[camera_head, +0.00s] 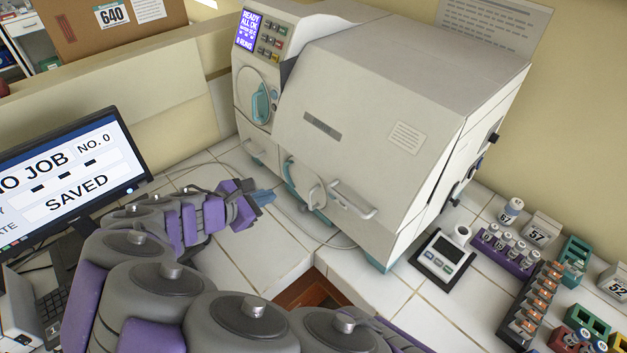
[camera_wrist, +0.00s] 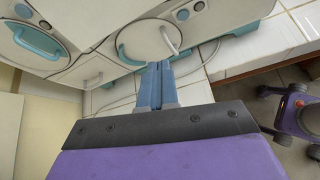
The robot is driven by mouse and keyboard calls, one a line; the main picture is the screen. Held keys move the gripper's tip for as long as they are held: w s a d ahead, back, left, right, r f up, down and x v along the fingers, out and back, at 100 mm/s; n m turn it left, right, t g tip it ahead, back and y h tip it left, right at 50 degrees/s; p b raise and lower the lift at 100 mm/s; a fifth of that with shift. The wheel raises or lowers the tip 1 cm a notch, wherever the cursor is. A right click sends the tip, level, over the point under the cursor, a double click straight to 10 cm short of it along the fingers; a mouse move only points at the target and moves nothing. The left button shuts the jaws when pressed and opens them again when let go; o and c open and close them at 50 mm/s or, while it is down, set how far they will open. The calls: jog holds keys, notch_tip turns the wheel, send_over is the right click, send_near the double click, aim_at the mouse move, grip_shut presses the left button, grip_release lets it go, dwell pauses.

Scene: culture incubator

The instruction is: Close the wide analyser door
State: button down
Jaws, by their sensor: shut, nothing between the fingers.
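The analyser (camera_head: 400,120) is a large off-white machine on the tiled bench. Its wide front panel (camera_head: 365,110), with a grey label strip and a white bar handle (camera_head: 352,200) low down, stands proud of the control section. A dark wedge shows at its upper left edge; I cannot tell how far it is open. My gripper (camera_head: 262,197) has blue fingers pressed together and empty, low in front of the analyser, left of the bar handle and apart from it.
A monitor (camera_head: 70,185) stands at the left. A small black-and-white device (camera_head: 443,257) and a purple vial rack (camera_head: 505,249) stand to the right. A cable crosses the tiles below the analyser. Bare tiles (camera_head: 262,250) lie in front of it.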

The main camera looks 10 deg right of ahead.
jog(key=w+d+f+n+h, duration=0.1)
jog(key=w+d+n, duration=0.1)
jog(key=d+n, duration=0.4)
jog(key=w+d+f+n+h, duration=0.1)
jog(key=d+n, duration=0.6)
jog(key=n, duration=0.7)
jog(key=shift+w+d+f+n+h, duration=0.15)
jog(key=shift+w+f+n+h, duration=0.2)
jog(key=shift+w+f, duration=0.45)
jog(key=shift+w+r+p, duration=0.1)
jog(key=shift+p, duration=0.4)
